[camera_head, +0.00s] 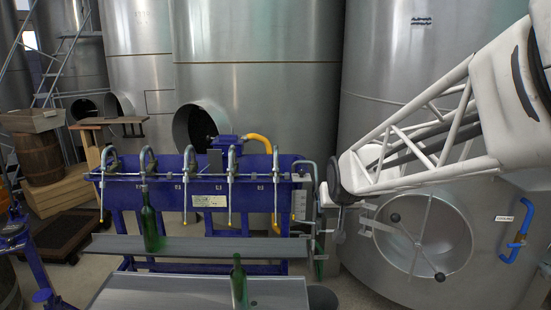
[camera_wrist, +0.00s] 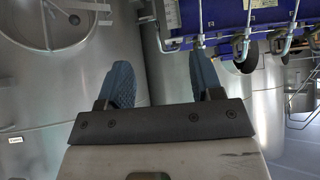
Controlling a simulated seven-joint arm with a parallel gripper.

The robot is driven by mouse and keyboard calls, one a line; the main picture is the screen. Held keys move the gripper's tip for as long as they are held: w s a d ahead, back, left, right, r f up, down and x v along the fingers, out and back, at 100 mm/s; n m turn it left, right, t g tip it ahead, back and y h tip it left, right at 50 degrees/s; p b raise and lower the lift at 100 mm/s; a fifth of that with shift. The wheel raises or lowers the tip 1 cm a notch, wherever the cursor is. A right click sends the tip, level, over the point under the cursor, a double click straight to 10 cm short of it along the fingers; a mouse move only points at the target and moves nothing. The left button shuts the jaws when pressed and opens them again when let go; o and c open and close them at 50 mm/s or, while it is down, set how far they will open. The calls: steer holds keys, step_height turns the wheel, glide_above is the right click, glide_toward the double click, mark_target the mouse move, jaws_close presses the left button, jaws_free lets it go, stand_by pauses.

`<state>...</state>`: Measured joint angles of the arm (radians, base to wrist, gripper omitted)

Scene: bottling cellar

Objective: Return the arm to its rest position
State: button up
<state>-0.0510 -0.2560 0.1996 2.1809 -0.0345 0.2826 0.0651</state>
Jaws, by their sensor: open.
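My white arm comes in from the right in the head view, and its wrist end is beside the right end of the blue filling rack (camera_head: 210,218). My gripper (camera_wrist: 165,78) shows in the wrist view with its two blue fingers wide apart and nothing between them. In the head view the fingers are small and hard to make out. The wrist view is tilted and shows part of the blue rack (camera_wrist: 222,14) beyond the fingers.
A green bottle (camera_head: 150,228) stands upright at the rack's shelf (camera_head: 205,247). Another green bottle (camera_head: 239,283) stands at the front grey table (camera_head: 165,292). A large steel tank (camera_head: 400,60) with a round hatch (camera_head: 430,238) is close behind my arm.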

steer(key=s+d+f+g, duration=0.1)
steer(key=s+g, duration=0.2)
steer(key=s, duration=1.3)
steer(key=s+d+f+g, duration=0.2)
steer(key=s, duration=1.4)
steer(key=shift+s+d+f+g, duration=0.2)
steer(key=shift+g, duration=0.2)
